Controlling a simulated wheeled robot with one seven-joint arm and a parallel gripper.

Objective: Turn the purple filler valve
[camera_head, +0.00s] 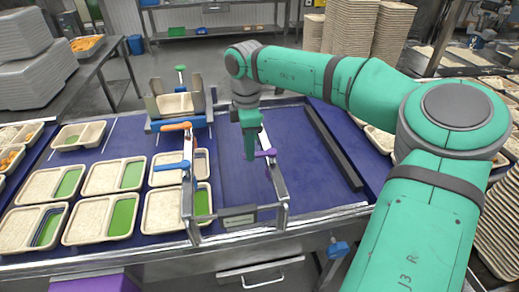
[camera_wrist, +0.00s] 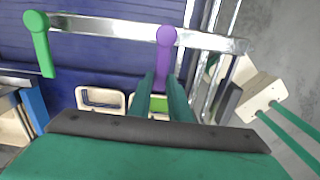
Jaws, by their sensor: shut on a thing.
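The purple filler valve (camera_head: 268,153) is a small lever on the right-hand metal rail of the filler frame. In the wrist view, the purple valve (camera_wrist: 165,42) has its round hub on the metal bar, and its lever points down toward my gripper. My gripper (camera_wrist: 161,80) is shut on the lever's end, with one green finger on each side of it. In the head view, my gripper (camera_head: 251,156) reaches down from above, just left of the rail. The lever's tip is partly hidden between the fingers.
An orange valve (camera_head: 176,126) and a blue valve (camera_head: 170,166) sit on the left rail. A green valve (camera_head: 180,69) stands at the back; a green lever (camera_wrist: 39,42) also shows in the wrist view. Several rice trays (camera_head: 161,211) lie at left. The blue belt (camera_head: 312,160) is clear right of the frame.

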